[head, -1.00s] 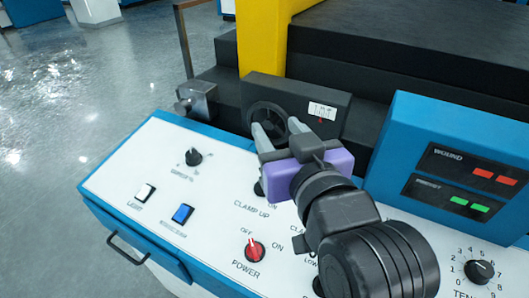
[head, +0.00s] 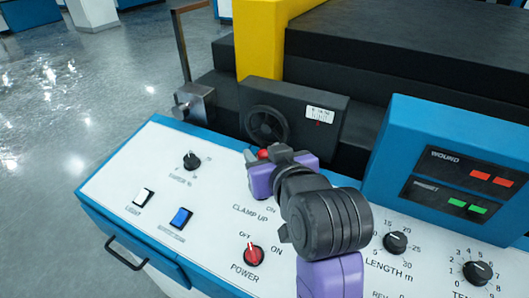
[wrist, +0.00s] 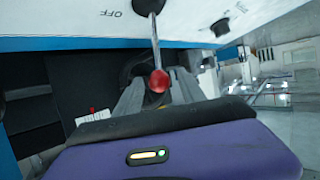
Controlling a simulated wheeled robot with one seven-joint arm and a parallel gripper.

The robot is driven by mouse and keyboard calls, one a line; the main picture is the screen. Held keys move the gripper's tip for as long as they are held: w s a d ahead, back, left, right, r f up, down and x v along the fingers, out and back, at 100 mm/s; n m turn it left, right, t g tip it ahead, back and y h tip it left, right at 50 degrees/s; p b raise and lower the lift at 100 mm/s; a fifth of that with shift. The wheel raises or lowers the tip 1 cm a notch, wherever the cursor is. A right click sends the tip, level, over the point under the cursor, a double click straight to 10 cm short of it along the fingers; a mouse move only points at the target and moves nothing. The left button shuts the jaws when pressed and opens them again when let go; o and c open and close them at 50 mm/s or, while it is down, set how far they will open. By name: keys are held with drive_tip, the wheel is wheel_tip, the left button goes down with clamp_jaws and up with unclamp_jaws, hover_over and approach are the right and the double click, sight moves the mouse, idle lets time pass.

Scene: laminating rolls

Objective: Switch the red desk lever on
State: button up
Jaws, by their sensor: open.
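The red desk lever has a red ball knob (wrist: 158,80) on a thin metal rod, rising from a black base on the white panel in the wrist view. The word OFF is printed left of that base. In the head view, only the red knob (head: 264,154) shows, beside my gripper (head: 258,158); the rod and base are hidden behind my arm. My gripper (wrist: 158,84) is open, its two grey fingers appearing on either side of the knob in the wrist view. I cannot tell whether a finger touches it.
A red POWER switch (head: 254,255), a blue button (head: 181,217), a white LIGHT switch (head: 143,197) and black dials (head: 395,242) sit on the panel. A black box with a handwheel (head: 266,124) stands behind. A blue display box (head: 450,165) rises at right.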

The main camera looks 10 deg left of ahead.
drive_tip(key=shift+w, duration=0.1)
clamp_jaws()
idle(1.4)
